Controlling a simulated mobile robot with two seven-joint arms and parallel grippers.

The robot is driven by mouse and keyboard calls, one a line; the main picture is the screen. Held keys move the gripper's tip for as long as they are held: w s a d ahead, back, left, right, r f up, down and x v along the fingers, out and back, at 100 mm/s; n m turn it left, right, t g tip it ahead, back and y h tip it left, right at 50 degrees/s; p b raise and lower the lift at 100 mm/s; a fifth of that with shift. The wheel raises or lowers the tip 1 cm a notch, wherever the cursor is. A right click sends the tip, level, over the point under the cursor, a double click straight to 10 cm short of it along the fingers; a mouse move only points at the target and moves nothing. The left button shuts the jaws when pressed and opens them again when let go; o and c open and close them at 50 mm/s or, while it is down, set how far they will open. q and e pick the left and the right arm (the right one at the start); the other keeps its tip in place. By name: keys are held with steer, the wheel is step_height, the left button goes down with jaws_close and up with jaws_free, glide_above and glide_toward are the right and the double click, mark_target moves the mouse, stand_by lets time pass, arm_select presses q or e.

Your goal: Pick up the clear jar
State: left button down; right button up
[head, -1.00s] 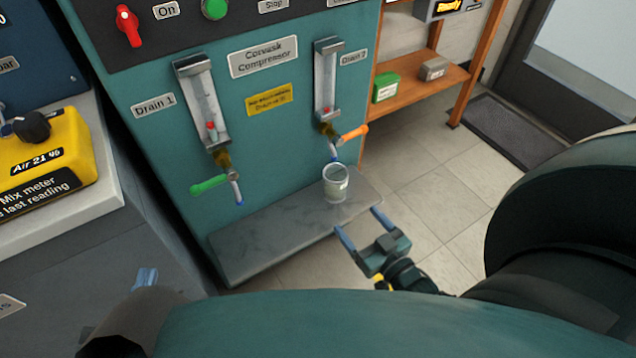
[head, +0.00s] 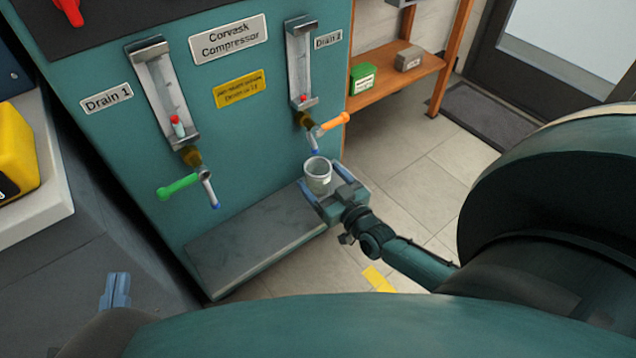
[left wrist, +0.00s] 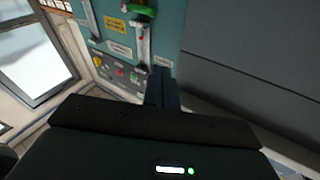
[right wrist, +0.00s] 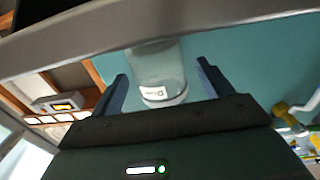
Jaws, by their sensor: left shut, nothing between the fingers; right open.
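The clear jar (head: 317,176) stands on the grey ledge of the compressor, below the orange-handled drain valve. It also shows in the right wrist view (right wrist: 160,75), with a small white label. My right gripper (head: 326,186) is open, with one blue finger on each side of the jar. In the right wrist view the fingers (right wrist: 162,88) flank the jar with gaps, apart from it. My left gripper (head: 116,290) is shut and empty at the lower left, far from the jar. Its closed fingers also show in the left wrist view (left wrist: 161,88).
The ledge (head: 250,248) is clear left of the jar. The orange valve handle (head: 333,123) is just above and behind the jar; a green handle (head: 178,187) is further left. A wooden shelf (head: 398,80) stands at the back right, with open floor before it.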

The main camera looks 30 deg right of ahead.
steer(key=shift+w+f, duration=0.1)
steer(key=shift+w, duration=1.1)
steer(key=c, duration=1.2)
arm_select(q)
steer(key=shift+w+r, duration=0.1)
arm_select(e)
steer(key=shift+o, duration=0.2)
arm_select(q)
steer(key=shift+r, duration=0.1)
arm_select(e)
steer(key=shift+r, duration=0.2)
